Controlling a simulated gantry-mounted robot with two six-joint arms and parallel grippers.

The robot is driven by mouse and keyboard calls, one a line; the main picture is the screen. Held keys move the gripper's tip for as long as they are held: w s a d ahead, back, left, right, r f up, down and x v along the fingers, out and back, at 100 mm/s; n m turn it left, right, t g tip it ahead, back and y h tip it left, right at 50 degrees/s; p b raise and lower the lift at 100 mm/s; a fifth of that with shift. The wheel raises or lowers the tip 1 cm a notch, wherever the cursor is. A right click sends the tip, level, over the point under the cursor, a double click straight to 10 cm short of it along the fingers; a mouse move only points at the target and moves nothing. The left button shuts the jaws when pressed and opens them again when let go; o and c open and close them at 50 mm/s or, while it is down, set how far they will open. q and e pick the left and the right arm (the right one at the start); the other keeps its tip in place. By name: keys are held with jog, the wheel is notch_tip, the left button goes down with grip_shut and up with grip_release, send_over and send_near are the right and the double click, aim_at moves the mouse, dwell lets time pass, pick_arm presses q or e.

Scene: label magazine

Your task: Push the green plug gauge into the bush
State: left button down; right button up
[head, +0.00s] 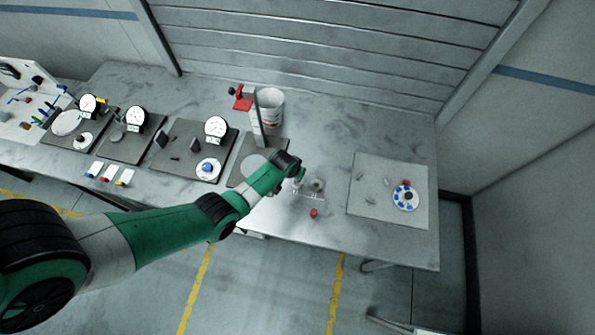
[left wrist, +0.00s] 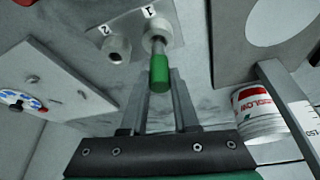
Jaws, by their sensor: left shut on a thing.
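The green plug gauge (left wrist: 158,72) is between the fingertips of my left gripper (left wrist: 162,82) in the left wrist view, held by its green handle. Its silver pin points at the bush marked 1 (left wrist: 149,43) and overlaps it in the picture; I cannot tell how far the pin is inside. A second bush marked 2 (left wrist: 118,49) stands beside it on the same grey plate (left wrist: 176,38). In the head view my left gripper (head: 298,184) is over this plate, and a grey bush (head: 317,184) shows just right of it. My right gripper is not in view.
A gauge stand with a tall column (head: 259,120) and a white bucket (head: 270,108) stand behind my left gripper. A red-topped piece (head: 313,213) is near the front edge. A grey mat (head: 362,206) with a round dial lies to the right. Bare table separates it from the bushes.

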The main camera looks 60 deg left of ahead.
pick_arm(q)
jog(key=shift+f+b, duration=1.75)
jog(key=shift+f, duration=0.1)
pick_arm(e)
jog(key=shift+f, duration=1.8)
pick_arm(q)
jog(key=c, duration=0.6)
grip_release()
